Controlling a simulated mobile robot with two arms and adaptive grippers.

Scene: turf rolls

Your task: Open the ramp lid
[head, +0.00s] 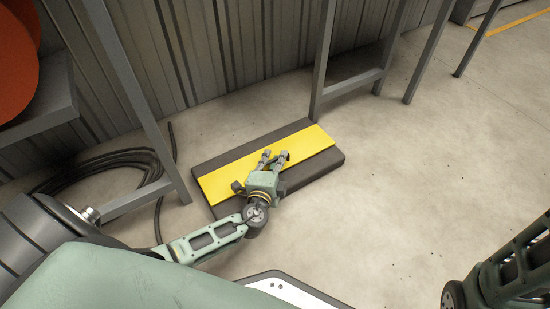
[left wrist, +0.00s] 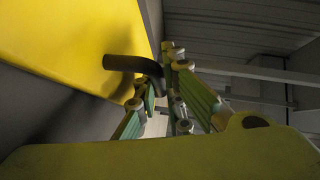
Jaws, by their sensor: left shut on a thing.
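The cable ramp has a dark base (head: 325,164) lying on the floor by the wall, with a yellow lid (head: 310,143) along its top. The lid looks about flat on the base; I cannot tell whether it is slightly raised. My left gripper (head: 274,157) reaches over the middle of the lid. In the left wrist view the yellow lid (left wrist: 70,35) fills the upper left, and a dark curved handle (left wrist: 125,62) runs from it to between the fingers of my left gripper (left wrist: 157,76), which is shut on it. The handle is hidden in the head view. My right gripper is out of view.
A coiled black cable (head: 110,163) lies on the floor left of the ramp. Grey metal legs (head: 325,60) of a rack stand behind it, and a corrugated wall (head: 230,50) is at the back. The concrete floor (head: 420,150) to the right is clear.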

